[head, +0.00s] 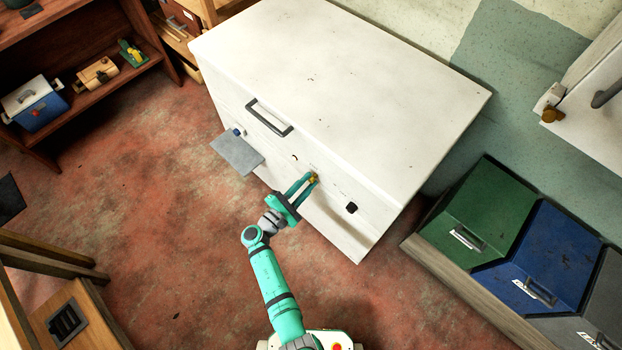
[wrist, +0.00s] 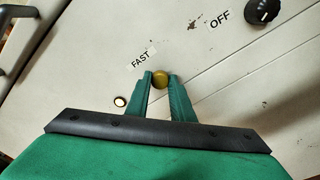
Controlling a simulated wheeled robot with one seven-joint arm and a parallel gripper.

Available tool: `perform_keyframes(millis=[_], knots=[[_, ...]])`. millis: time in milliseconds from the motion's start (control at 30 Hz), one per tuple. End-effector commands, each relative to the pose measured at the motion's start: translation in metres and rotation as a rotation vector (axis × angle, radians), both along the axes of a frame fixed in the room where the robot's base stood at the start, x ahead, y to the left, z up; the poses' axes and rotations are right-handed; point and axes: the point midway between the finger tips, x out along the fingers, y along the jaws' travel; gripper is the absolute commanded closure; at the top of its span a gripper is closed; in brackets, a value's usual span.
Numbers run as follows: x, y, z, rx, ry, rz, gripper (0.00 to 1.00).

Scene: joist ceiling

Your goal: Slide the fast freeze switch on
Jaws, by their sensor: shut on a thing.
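The white chest freezer (head: 340,85) fills the middle of the head view. On its front is a small yellow switch knob (wrist: 160,78), just below the "FAST" label (wrist: 143,59) in the wrist view. My gripper (head: 312,179) reaches the freezer front, and in the wrist view its two green fingers (wrist: 160,84) are shut on the yellow knob, one on each side. The slot under the knob is hidden, so I cannot tell the switch's position.
A black dial (head: 351,208) sits right of the knob, near "OFF" in the wrist view. A small pale round light (wrist: 120,101) is left of the fingers. A grey handle (head: 268,118) and a grey plate (head: 237,154) stick out leftward. Coloured bins (head: 484,208) stand at right.

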Motion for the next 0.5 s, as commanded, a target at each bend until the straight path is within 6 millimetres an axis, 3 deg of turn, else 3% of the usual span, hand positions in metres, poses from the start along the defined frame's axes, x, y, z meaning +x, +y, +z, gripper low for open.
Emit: perform_keyframes(millis=[367, 400, 467, 500], knots=[[-0.0074, 0.0024, -0.0006, 0.0, 0.001, 0.011, 1.0], [-0.0077, 0.0022, -0.0007, 0.0, 0.001, 0.011, 0.77], [-0.0077, 0.0022, -0.0007, 0.0, 0.001, 0.011, 0.62], [-0.0075, 0.0027, -0.0006, 0.0, 0.001, 0.012, 0.6]])
